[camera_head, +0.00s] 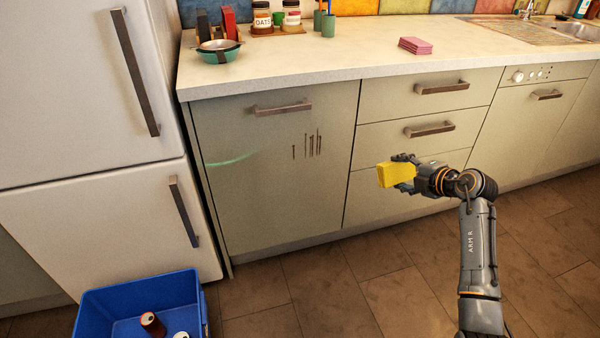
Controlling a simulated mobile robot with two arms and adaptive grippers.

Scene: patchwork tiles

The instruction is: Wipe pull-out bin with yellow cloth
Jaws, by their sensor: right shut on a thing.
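The pull-out bin front (270,200) is a closed grey-green cabinet panel with a bar handle (281,107) near its top. Several short dark streaks (312,145) run down its right part. A pale green smear (232,160) curves on its left part. My right gripper (392,173) is shut on the folded yellow cloth (393,176) and holds it in front of the drawers, to the right of the bin front. The cloth looks apart from the panel. My left gripper is not in view.
A white fridge (85,90) stands at the left. A blue crate (138,290) with cans sits on the tiled floor below it. Drawer handles (430,129) stick out near my right arm.

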